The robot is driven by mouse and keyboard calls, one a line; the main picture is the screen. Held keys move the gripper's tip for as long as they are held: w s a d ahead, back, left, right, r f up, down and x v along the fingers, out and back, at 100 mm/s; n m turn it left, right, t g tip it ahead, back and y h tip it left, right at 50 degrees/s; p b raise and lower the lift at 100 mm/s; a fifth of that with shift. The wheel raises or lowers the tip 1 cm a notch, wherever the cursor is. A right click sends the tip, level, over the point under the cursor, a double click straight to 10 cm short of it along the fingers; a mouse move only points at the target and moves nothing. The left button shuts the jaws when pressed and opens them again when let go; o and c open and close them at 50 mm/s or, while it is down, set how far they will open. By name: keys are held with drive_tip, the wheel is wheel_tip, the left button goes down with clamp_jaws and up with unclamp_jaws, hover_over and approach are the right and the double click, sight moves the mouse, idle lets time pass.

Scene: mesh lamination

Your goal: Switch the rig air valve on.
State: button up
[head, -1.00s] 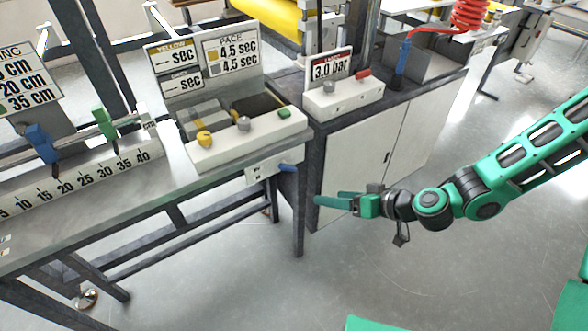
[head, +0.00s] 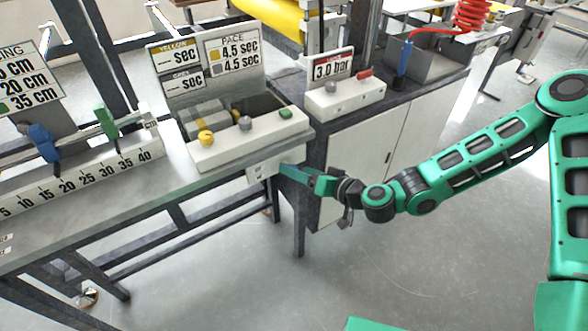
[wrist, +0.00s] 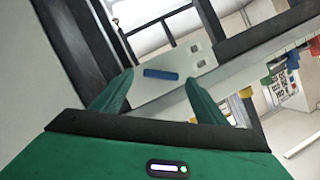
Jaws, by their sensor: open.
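The rig air valve is a blue handle (wrist: 161,74) on a white plate (wrist: 150,93), which also shows in the head view (head: 261,171) under the bench's front edge. In the wrist view the blue bar lies along the plate, beside two small pale marks. My gripper (head: 291,171) has green fingers, is open, and points at the plate from the right. In the wrist view the handle appears between the fingertips, with no clear contact. In the head view my fingers hide the handle.
Above the plate is a white control panel (head: 245,140) with yellow, grey and green knobs. A cabinet (head: 355,165) with a 3.0 bar sign (head: 332,66) stands to the right. Bench legs stand below; the floor in front is clear.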

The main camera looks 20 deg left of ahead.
drive_tip(key=shift+x, duration=1.35)
